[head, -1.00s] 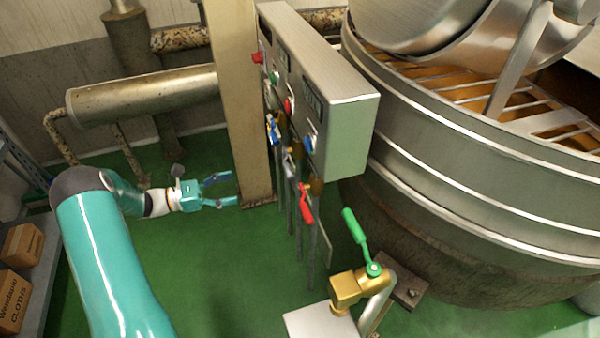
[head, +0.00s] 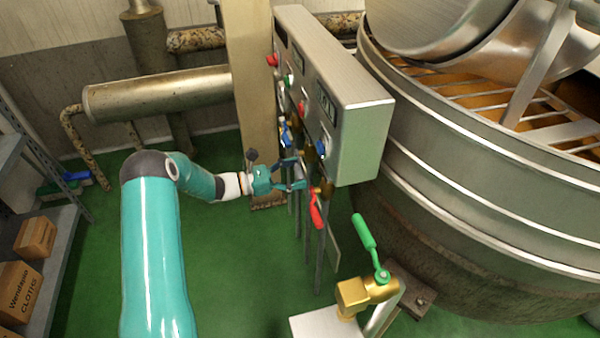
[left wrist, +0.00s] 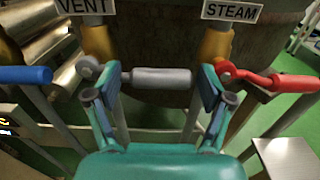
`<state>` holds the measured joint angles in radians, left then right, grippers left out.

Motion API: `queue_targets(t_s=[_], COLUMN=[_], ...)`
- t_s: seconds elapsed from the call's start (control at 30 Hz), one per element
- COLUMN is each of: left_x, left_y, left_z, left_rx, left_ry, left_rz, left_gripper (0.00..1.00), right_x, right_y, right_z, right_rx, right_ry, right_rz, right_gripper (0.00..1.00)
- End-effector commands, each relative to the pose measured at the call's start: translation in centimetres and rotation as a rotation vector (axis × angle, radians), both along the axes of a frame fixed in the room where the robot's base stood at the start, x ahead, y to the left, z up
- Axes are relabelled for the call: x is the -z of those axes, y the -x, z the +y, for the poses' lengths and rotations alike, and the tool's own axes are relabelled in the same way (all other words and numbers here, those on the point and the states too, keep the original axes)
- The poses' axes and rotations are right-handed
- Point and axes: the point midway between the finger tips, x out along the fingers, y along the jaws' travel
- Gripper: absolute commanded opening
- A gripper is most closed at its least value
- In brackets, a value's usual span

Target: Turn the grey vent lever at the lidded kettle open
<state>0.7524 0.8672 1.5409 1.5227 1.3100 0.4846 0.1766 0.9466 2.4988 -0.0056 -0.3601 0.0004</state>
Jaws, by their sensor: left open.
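The grey vent lever (left wrist: 162,78) lies level under the VENT label (left wrist: 82,7) in the left wrist view, its handle pointing right from its pivot. My left gripper (head: 300,173) is open at the valve row beneath the control box. In the left wrist view its fingers (left wrist: 160,82) are spread around the grey handle, one near the pivot and one near the free end; contact cannot be told. In the head view the gripper hides most of the lever. The lidded kettle (head: 450,190) stands to the right. My right gripper is not in view.
The red steam lever (left wrist: 270,80) is close on the right, beside the right finger, under the STEAM label (left wrist: 232,10). A blue lever (left wrist: 25,75) is on the left. The control box (head: 355,130) hangs above. A green-handled valve (head: 365,235) stands in front.

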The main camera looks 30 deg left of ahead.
Motion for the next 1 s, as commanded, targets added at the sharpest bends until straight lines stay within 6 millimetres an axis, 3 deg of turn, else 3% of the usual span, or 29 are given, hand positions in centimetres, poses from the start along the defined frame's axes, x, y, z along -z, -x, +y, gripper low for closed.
queue_targets(t_s=[0.43, 0.9, 0.93, 1.0], left_x=[0.03, 0.01, 0.01, -0.01], left_y=[-0.91, -0.91, -0.91, -0.81], left_z=[-0.84, -0.83, -0.82, -1.06], left_rx=[0.001, 0.001, 0.001, -0.001], left_ry=[0.001, 0.0, 0.0, 0.001], left_rz=[0.001, 0.0, 0.0, 0.001], left_gripper=[0.81, 0.05, 0.0, 0.0], right_x=[0.01, 0.01, 0.01, 0.0], right_y=[0.0, 0.0, 0.0, 0.03], right_z=[0.0, 0.0, 0.0, 0.03], right_rx=[0.0, 0.0, 0.0, -0.001], right_ry=[0.0, 0.0, 0.0, 0.0], right_rz=[0.0, 0.0, 0.0, 0.001], right_gripper=[0.4, 0.4, 0.4, 0.4])
